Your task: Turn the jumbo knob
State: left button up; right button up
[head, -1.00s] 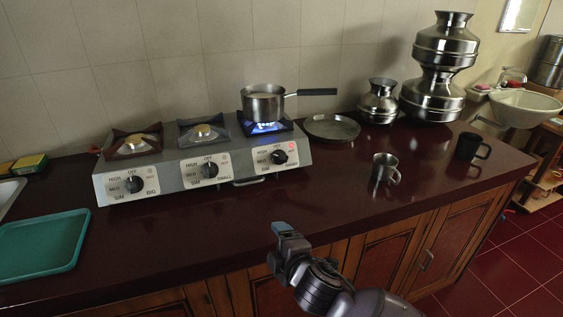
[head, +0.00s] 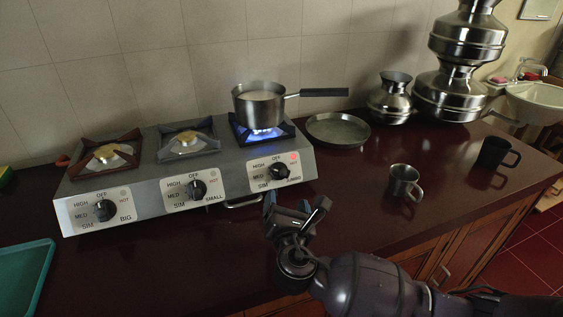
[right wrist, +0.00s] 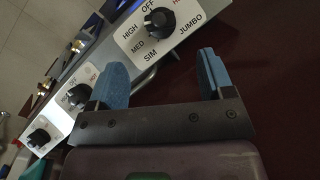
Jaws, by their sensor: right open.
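The jumbo knob (head: 278,171) is a black dial on a white panel at the right end of the grey stove (head: 225,150). A red light glows beside it, and the burner above it shows a blue flame. The knob also shows at the top of the right wrist view (right wrist: 160,22), beyond the fingers, with its JUMBO label. My right gripper (head: 297,203) is open and empty, in front of and below the jumbo panel, apart from the knob. Its blue-padded fingers (right wrist: 160,78) stand wide apart in the right wrist view. My left gripper is not in view.
A saucepan (head: 259,106) stands on the lit burner, its handle pointing right. The small knob (head: 198,188) and big knob (head: 104,210) are further left. A steel plate (head: 337,130), steel mug (head: 404,181) and black mug (head: 495,152) stand to the right.

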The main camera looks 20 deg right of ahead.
aim_at(283, 173)
jog(key=shift+w, duration=0.2)
jog(key=shift+w+d, duration=0.1)
jog(key=shift+w, duration=0.05)
jog(key=x, duration=0.3)
jog(key=shift+w+b, duration=0.25)
jog(key=shift+b, duration=0.15)
jog(key=b+x, duration=0.1)
jog(key=x, duration=0.4)
jog(key=shift+w+d, duration=0.1)
jog(key=shift+w, duration=0.25)
jog(key=shift+w+d, duration=0.1)
jog(key=shift+w, duration=0.2)
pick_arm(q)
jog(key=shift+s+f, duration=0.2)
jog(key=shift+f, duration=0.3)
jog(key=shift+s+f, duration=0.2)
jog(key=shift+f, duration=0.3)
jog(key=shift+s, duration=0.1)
pick_arm(e)
jog(key=shift+r, duration=0.1)
jog(key=c, duration=0.9)
